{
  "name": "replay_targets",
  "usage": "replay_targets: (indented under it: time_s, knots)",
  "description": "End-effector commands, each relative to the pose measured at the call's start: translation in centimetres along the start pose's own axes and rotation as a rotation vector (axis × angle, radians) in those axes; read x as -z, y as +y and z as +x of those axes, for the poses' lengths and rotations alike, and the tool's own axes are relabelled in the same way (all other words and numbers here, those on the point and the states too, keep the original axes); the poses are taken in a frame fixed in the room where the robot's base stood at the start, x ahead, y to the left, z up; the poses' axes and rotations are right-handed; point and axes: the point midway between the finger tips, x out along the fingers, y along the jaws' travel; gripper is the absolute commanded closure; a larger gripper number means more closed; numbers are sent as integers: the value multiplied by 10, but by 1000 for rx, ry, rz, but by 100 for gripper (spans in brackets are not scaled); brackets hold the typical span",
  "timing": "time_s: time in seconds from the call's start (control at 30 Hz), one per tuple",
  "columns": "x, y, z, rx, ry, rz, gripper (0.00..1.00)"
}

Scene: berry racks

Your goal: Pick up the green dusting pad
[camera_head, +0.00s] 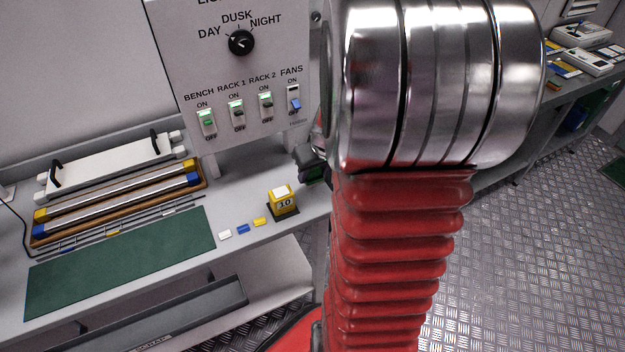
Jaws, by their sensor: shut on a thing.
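My arm, red bellows and a polished metal joint, fills the middle of the view and hides most of my gripper. Only a dark part of my gripper (308,155) shows at the arm's left edge, above the bench. It is shut on a small dark green thing, which looks like the green dusting pad (313,174). The pad is mostly hidden behind the arm. I cannot tell whether it touches the bench top.
A yellow block marked 10 (283,202) stands left of the arm, beside small white, blue and yellow pieces (243,229). A green mat (120,262) and a rod tray (205,184) lie further left. A switch panel (240,85) rises behind. A grey trough (165,315) sits below.

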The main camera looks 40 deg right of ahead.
Motion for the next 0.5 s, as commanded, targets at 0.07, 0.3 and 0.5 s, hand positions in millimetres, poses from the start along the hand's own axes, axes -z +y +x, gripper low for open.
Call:
replay_targets:
  time_s: [0.07, 0.3, 0.5]
  knots:
    - [6, 0, -14, -3, 4, -1, 87]
    - [20, 0, -48, -2, 3, 0, 87]
    - [23, 0, -57, -1, 0, -1, 87]
